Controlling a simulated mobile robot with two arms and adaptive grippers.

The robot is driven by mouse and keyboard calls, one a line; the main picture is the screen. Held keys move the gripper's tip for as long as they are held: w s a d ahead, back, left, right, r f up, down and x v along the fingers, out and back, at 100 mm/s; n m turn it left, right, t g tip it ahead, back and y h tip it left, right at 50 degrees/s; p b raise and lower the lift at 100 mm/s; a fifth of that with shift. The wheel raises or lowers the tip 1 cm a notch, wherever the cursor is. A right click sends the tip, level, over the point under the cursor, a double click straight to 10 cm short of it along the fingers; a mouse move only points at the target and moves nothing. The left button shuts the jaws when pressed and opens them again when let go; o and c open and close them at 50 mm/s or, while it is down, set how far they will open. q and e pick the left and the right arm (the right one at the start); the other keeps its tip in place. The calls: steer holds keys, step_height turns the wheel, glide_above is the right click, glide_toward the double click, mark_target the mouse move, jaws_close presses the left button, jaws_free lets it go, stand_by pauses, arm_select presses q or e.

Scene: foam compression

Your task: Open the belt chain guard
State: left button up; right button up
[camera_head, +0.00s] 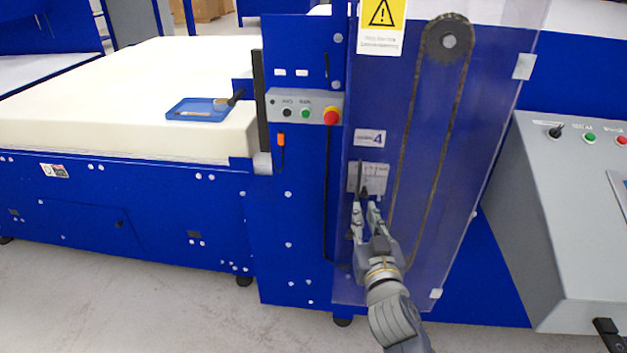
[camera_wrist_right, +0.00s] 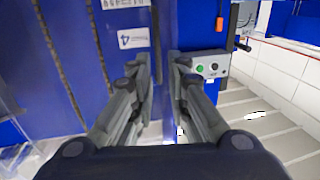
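The belt chain guard (camera_head: 432,235) is a clear panel over the chain loop (camera_head: 404,150) on the blue machine column in the head view. It looks closed, flat over the chain. A dark upright handle (camera_head: 362,178) shows near its left edge, just above my right gripper. My right gripper (camera_head: 366,207) is in front of the guard's left part, fingers pointing up and apart. In the right wrist view, the fingers (camera_wrist_right: 162,66) stand on either side of a narrow dark upright strip. Whether they touch it cannot be told. My left gripper is out of view.
A control strip with a red stop button (camera_head: 331,117) sits left of the guard. A grey control cabinet (camera_head: 545,215) stands at the right. A white foam block (camera_head: 90,100) carries a blue tray (camera_head: 180,115). Grey floor lies open at the lower left.

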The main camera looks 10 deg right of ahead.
mark_target(359, 187)
steer(key=w, duration=0.3)
steer(key=w+p, duration=0.1)
steer(key=w, duration=0.2)
steer(key=w+d+p, duration=0.1)
steer(key=w, duration=0.2)
steer(key=shift+w+r, duration=0.15)
steer(key=shift+r, duration=0.2)
steer(key=shift+w+d+f, duration=0.1)
steer(key=shift+w+d, duration=0.05)
steer(key=shift+w, duration=0.6)
jaws_close()
